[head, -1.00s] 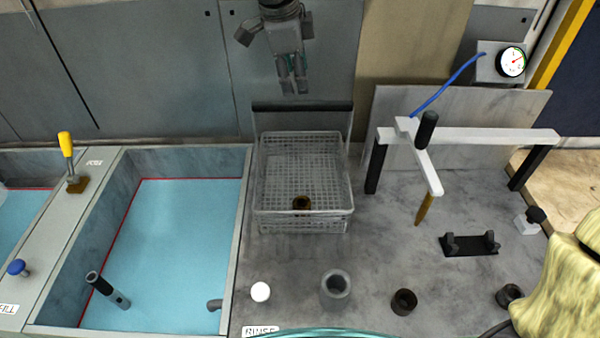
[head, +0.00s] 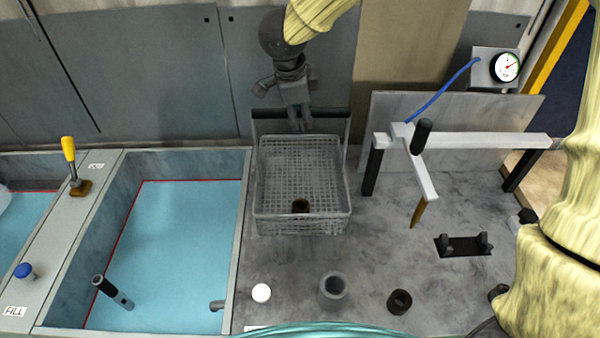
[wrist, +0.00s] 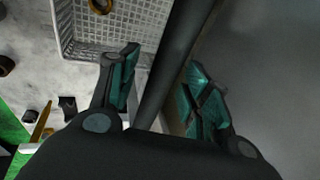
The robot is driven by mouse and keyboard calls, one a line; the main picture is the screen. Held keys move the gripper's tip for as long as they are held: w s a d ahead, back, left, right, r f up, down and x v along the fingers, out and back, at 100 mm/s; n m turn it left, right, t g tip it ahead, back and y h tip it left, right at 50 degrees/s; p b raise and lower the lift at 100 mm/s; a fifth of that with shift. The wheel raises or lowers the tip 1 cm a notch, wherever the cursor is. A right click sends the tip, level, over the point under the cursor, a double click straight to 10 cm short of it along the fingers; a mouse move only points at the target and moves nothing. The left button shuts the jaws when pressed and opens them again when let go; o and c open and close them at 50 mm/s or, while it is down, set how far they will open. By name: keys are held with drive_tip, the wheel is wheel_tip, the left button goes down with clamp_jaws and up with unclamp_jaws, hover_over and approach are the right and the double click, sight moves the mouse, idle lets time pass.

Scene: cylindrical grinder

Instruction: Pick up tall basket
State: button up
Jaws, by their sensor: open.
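The tall basket (head: 300,225) is a pale wire-mesh basket on the grey bench. A dark handle bar (head: 338,126) stands on uprights at its back edge. My gripper (head: 300,127) is pointed down at that bar, in front of its middle in the head view. In the wrist view the basket mesh (wrist: 112,36) is at the upper left, and the dark bar (wrist: 172,75) runs between my open gripper fingers (wrist: 162,65). The fingers look apart from the bar; their exact depth on it is unclear. A brown ring (head: 301,205) lies in the basket.
A blue-filled tank (head: 185,240) lies left of the basket. A white frame with a dark post (head: 422,137) stands to the right. A white ball (head: 261,292), a grey cup (head: 333,290) and a dark ring (head: 400,301) sit in front. A grey wall (head: 170,80) is close behind.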

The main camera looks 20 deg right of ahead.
clamp_jaws()
idle(0.6)
